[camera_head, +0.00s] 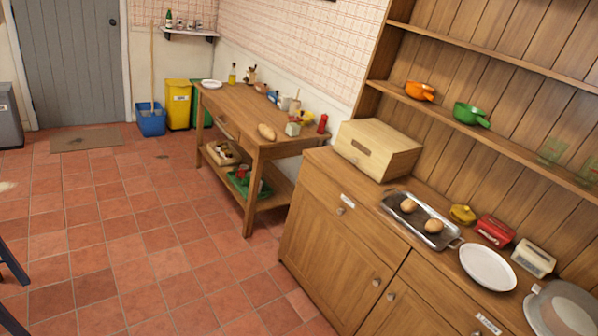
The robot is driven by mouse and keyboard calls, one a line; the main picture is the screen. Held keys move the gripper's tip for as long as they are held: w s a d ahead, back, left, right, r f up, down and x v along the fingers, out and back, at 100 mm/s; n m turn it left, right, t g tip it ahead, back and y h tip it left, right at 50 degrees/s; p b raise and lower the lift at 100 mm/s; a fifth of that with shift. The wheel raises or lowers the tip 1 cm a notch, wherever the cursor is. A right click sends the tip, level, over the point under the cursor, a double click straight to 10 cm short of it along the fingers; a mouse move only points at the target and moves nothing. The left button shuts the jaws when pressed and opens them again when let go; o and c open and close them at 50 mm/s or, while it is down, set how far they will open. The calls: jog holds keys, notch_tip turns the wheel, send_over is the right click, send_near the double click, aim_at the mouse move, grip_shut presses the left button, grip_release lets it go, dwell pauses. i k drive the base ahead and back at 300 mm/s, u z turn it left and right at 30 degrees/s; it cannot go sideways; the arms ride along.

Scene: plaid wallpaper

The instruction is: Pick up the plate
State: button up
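A white plate (487,267) lies flat on the wooden cabinet top at the lower right, near its front edge. A second white plate (211,84) lies at the far end of the wooden side table. A larger grey-white round dish (562,310) is at the bottom right corner, cut off by the frame edge. My gripper is not in view.
A metal tray (419,232) with two brown round items is left of the nearer plate. Behind it are a yellow item (463,214), a red box (494,230) and a pale box (533,258). A bread box (377,149) stands farther left. The tiled floor (150,240) is mostly clear.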

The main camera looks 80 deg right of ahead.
aim_at(484, 265)
jog(key=z, duration=3.65)
jog(key=k, duration=0.85)
jog(key=i, duration=0.85)
jog(key=u, duration=0.1)
